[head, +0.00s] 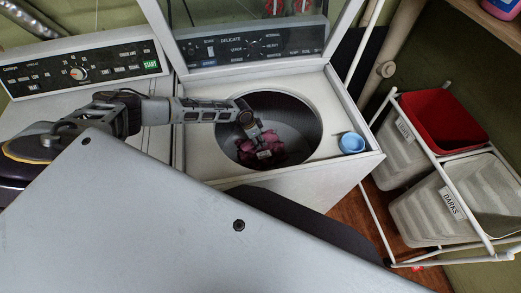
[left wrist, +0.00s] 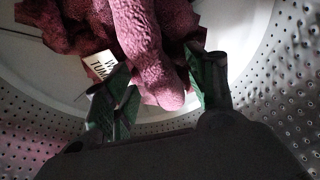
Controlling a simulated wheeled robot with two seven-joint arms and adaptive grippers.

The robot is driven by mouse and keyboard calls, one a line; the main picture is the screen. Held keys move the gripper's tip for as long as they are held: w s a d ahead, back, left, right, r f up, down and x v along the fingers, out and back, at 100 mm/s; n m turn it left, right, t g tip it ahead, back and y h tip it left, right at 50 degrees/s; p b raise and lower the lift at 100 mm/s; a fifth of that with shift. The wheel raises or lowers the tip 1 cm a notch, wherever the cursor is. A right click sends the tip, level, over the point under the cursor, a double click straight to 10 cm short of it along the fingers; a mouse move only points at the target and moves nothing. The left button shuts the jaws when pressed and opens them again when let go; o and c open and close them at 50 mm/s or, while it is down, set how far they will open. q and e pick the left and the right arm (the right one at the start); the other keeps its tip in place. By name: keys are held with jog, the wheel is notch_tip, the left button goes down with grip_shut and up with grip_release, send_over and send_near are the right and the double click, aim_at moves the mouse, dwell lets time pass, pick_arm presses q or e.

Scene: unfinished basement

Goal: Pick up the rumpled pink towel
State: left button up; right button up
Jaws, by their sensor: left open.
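The rumpled pink towel (head: 272,146) lies inside the open washer drum (head: 310,127). In the left wrist view the towel (left wrist: 150,40) is bunched at the top middle, with a thick fold hanging between my fingers. My left gripper (head: 264,152) reaches down into the drum at the towel. In the left wrist view its two green fingers (left wrist: 160,95) are apart, one on each side of the fold. I cannot tell whether they touch the cloth. A white printed label (left wrist: 100,64) shows beside the left finger. My right gripper is not in view.
The drum's perforated wall (left wrist: 285,95) surrounds the gripper closely. A blue cup (head: 351,143) stands on the washer's right rim. The raised lid (head: 255,20) is behind the opening. A laundry rack with bins (head: 440,205) stands at right, another control-panel machine (head: 80,72) at left.

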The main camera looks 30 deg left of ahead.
pick_arm(q)
grip_shut()
dwell(0.3)
jog(key=shift+r, duration=0.2)
jog(key=shift+r, duration=4.85)
